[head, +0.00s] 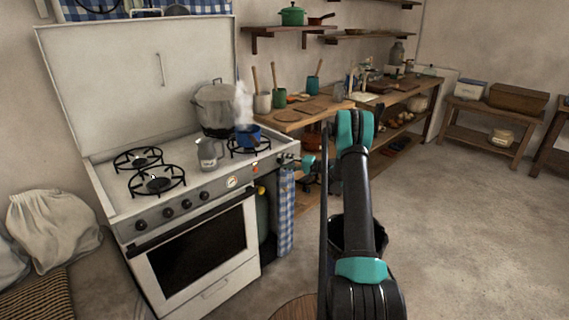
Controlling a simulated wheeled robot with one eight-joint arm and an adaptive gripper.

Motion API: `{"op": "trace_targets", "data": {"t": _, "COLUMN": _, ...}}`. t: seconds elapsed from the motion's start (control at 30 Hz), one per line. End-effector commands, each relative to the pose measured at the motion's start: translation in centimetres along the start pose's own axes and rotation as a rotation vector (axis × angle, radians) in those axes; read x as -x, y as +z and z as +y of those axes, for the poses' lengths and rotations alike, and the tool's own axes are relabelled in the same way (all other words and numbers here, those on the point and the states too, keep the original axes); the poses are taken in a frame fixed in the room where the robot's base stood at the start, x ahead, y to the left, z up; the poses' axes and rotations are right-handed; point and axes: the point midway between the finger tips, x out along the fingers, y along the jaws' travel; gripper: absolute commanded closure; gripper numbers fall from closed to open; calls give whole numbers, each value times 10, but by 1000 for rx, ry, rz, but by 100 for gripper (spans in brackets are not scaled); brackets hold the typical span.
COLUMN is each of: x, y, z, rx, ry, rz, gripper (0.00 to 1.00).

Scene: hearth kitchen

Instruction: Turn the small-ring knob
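The white stove (190,190) stands at the left with its lid raised. Several dark knobs line its front panel, one of them a knob (204,195) left of the round dial (232,182). I cannot tell which knob belongs to the small ring. My gripper (293,161) is small and partly dark at the right end of the panel, beside the stove's front right corner. Whether its fingers touch a knob there, or are open or shut, is too small to tell.
A large grey pot (217,107) stands at the back right of the stove and a metal jug (209,153) in front of it. A checked cloth (286,212) hangs at the stove's right side. A wooden counter (290,118) adjoins. The floor (460,235) at right is clear.

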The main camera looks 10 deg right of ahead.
Motion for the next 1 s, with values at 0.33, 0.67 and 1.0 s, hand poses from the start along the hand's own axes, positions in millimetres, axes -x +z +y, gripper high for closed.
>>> {"op": "trace_targets", "data": {"t": 0.33, "x": 1, "y": 0, "z": 0, "rx": 1, "ry": 0, "rz": -1, "gripper": 46}}
{"op": "trace_targets", "data": {"t": 0.67, "x": 49, "y": -1, "z": 0, "rx": 0, "ry": 0, "rz": 3, "gripper": 46}}
{"op": "trace_targets", "data": {"t": 1.0, "x": 108, "y": 0, "z": 0, "rx": 0, "ry": 0, "rz": 1, "gripper": 46}}
